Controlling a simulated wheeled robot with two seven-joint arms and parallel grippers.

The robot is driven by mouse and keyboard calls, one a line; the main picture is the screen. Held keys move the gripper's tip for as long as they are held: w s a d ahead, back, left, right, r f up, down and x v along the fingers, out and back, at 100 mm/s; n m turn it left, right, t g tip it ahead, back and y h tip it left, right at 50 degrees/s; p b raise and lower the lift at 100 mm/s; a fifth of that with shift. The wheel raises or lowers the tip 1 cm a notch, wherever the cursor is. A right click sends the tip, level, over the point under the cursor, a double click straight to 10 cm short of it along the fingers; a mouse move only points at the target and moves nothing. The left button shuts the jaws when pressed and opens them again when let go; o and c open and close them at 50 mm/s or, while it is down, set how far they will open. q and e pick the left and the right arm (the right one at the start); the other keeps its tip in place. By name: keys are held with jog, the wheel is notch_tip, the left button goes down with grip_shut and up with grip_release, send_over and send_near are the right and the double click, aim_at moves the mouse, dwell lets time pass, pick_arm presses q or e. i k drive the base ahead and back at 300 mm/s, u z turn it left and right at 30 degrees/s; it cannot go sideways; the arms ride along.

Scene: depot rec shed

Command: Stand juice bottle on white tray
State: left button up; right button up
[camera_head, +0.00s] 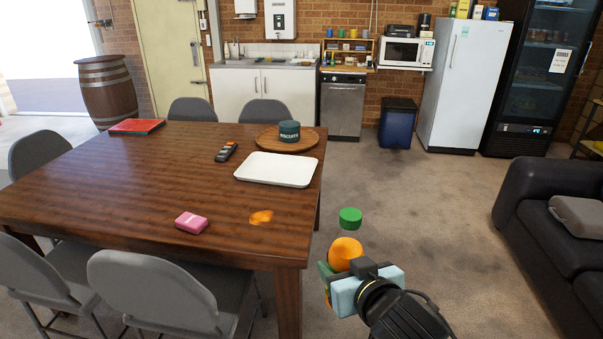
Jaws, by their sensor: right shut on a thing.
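The juice bottle (346,249), with orange contents and a green cap, is upright in my right gripper (345,275). The gripper is shut on it, and its body and jaws hide the bottle's lower part. It is held off the right side of the wooden table, over the floor in the picture. The white tray (276,169) lies flat and empty on the table near its right edge, farther back than the bottle. My left gripper is not in view.
On the wooden table (120,180) are a round wooden tray (270,143) with a dark biscuit tin (289,131), a remote (226,152), a pink block (191,222), an orange patch (261,217) and a red book (137,126). Grey chairs surround it. A black sofa (540,200) stands right.

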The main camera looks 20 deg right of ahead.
aim_at(288, 175)
jog(key=z, duration=0.85)
jog(key=i, duration=1.75)
jog(key=u, duration=1.65)
